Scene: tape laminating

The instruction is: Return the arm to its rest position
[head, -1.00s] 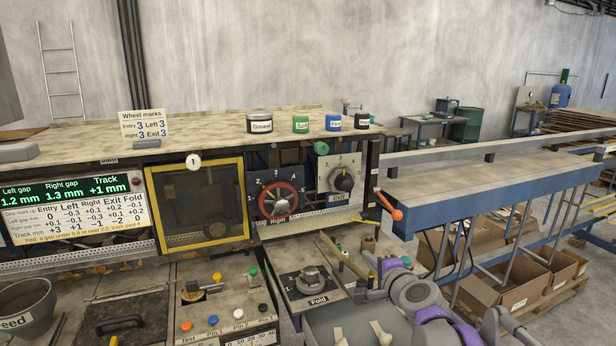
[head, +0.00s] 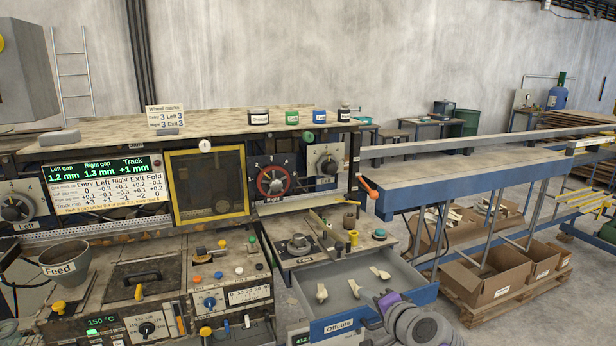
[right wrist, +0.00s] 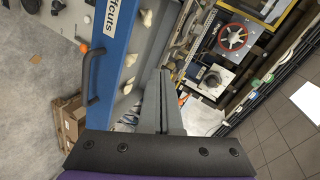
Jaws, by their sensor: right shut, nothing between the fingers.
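My right gripper (right wrist: 160,75) shows in the right wrist view, with its two grey fingers shut together and nothing between them. That view shows the open Offcuts drawer (right wrist: 117,65) left of the fingers. My left gripper is not in view.
Pale offcuts (head: 321,292) lie in the open drawer. The Fold station (head: 297,245) is behind it. Cardboard boxes (head: 490,280) stand on a pallet at the right.

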